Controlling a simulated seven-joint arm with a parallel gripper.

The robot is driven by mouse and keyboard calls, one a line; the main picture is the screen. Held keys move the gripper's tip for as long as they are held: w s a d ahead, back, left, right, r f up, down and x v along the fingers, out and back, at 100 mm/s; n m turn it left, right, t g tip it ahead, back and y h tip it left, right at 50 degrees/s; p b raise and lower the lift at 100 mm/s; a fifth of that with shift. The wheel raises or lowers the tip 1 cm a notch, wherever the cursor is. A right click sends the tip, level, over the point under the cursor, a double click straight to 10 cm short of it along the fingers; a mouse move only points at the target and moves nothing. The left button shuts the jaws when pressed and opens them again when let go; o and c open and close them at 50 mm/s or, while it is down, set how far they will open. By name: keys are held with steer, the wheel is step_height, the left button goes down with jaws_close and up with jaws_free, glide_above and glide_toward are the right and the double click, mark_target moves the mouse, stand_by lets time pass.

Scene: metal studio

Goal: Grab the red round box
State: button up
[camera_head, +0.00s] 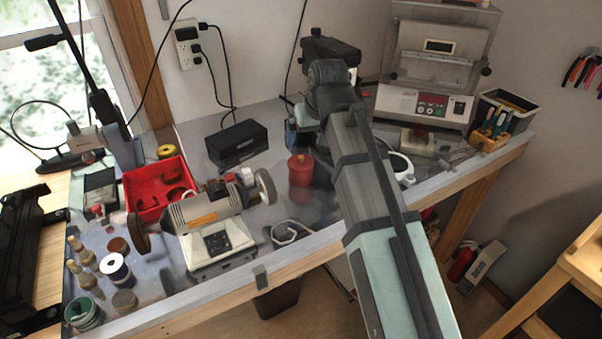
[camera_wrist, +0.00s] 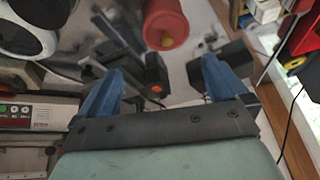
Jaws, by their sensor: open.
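The red round box (camera_head: 300,170) stands upright on the workbench near its middle, just left of my arm in the head view. It has a small knob on top. In the wrist view the red round box (camera_wrist: 166,24) is at the top centre, partly cut off by the frame edge, with a yellowish knob. My gripper (camera_wrist: 160,78) is open, with its two blue fingers apart and nothing between them. In the head view my gripper (camera_head: 294,128) is partly hidden by my arm and sits behind and above the box, apart from it.
A bench grinder (camera_head: 210,215) and a red bin (camera_head: 152,190) stand left of the box. A black box (camera_head: 237,145) lies behind it to the left. A grey machine (camera_head: 430,90) stands at the back right. A metal nut-shaped piece (camera_head: 290,232) lies near the front edge.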

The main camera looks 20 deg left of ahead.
mark_target(301, 162)
steer(key=shift+s+a+f+n, duration=0.25)
steer(key=shift+s+a+n, duration=0.15)
steer(key=shift+s+a, duration=0.3)
steer(key=x, duration=0.8)
steer(key=shift+w+f, duration=0.25)
steer(key=shift+f, duration=0.7)
steer(key=shift+w+f, duration=0.25)
steer(key=shift+f, duration=0.75)
steer(key=shift+w+a+f, duration=0.15)
steer(key=shift+w+f, duration=0.05)
steer(key=shift+f, duration=0.4)
steer(key=c, duration=0.9)
steer(key=shift+o, duration=0.2)
steer(key=shift+r, duration=0.15)
